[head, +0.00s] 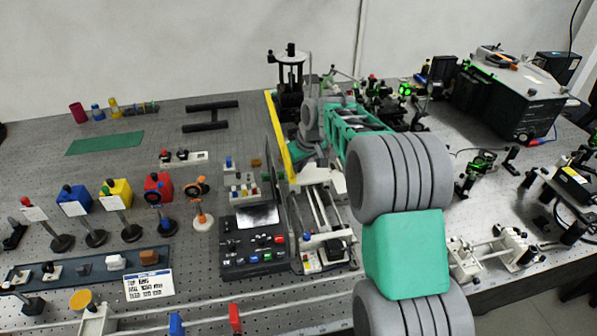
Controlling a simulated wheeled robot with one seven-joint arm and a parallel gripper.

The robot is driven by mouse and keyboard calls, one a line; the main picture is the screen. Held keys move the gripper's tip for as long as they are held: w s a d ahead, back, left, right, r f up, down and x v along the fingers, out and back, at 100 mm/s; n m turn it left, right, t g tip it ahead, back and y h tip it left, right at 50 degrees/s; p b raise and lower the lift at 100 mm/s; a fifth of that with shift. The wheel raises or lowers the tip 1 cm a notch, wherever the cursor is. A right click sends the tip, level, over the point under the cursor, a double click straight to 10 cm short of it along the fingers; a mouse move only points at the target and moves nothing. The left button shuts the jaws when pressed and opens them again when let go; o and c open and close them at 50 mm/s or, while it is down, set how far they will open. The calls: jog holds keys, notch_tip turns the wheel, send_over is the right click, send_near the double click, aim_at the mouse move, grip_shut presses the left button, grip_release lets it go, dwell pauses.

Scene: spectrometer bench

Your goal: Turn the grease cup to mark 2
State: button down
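I cannot pick out the grease cup or its marks for certain in the head view; they may be too small or hidden behind my arm. My arm, teal and grey, reaches from the lower right to the middle of the bench. Its far end, with a teal part that seems to belong to my gripper (303,157), is beside the yellow-edged panel, below a tall black post device (290,75). The fingertips cannot be made out, so whether they are open or shut does not show.
A control box (254,262) with coloured knobs stands in front of my arm's far end. Coloured mounts, including a red one (158,187), stand at left. A large black box (512,95) is at the back right. A green mat (105,143) lies on clear bench at back left.

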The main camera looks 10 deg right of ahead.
jog(key=shift+a+m+h+b, duration=0.1)
jog(key=shift+m+h+b, duration=0.45)
jog(key=shift+m, duration=0.75)
jog(key=c, duration=1.3)
grip_release()
jog(key=shift+c, duration=0.2)
jog(key=shift+r, duration=0.1)
jog(key=shift+s+r+b, duration=0.15)
jog(key=shift+r+b, duration=0.1)
jog(key=shift+b, duration=0.3)
jog(key=s+d+b, duration=0.2)
jog(key=s+b, duration=0.1)
jog(key=s, duration=0.9)
jog(key=shift+d+r, duration=0.2)
jog(key=shift+d, duration=0.05)
